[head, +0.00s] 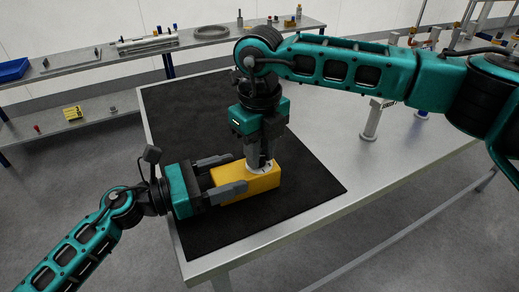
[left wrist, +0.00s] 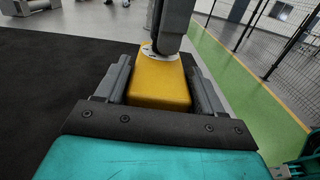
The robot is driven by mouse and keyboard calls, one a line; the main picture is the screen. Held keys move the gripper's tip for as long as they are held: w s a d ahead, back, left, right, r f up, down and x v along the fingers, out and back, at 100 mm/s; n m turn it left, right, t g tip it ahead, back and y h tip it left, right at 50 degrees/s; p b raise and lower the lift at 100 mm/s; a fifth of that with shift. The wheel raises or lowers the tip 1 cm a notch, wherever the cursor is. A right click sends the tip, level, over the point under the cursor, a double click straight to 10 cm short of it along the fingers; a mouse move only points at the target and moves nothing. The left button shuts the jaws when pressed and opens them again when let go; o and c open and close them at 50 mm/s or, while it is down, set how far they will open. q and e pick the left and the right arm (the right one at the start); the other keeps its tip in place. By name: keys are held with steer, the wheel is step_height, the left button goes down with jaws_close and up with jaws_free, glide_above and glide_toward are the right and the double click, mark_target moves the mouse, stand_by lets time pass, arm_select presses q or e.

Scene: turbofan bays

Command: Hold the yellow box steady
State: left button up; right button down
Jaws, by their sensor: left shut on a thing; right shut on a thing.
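The yellow box (head: 262,183) lies on the black mat (head: 190,110) near the table's front edge. My left gripper (head: 228,173) is shut on the box's left end, with one finger along each long side. In the left wrist view the yellow box (left wrist: 160,82) sits between its two fingers. My right gripper (head: 259,163) points down from above at the top of the box. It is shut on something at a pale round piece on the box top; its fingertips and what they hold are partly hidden.
The mat lies on a grey table (head: 345,150). A metal post (head: 371,120) stands to the right. A back shelf (head: 190,40) holds a blue tray (head: 13,70), a ring (head: 211,31) and small parts. A yellow item (head: 73,113) is on the lower shelf.

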steer(key=n, duration=0.4)
steer(key=shift+n, duration=0.4)
steer(key=n, duration=0.3)
steer(key=shift+n, duration=0.3)
steer(key=n, duration=0.4)
steer(key=shift+w+d, duration=0.1)
steer(key=n, duration=0.8)
steer(key=shift+w+n, duration=0.1)
steer(key=shift+n, duration=0.2)
steer(key=n, duration=0.4)
steer(key=shift+n, duration=0.3)
steer(key=n, duration=0.4)
steer(key=shift+n, duration=1.9)
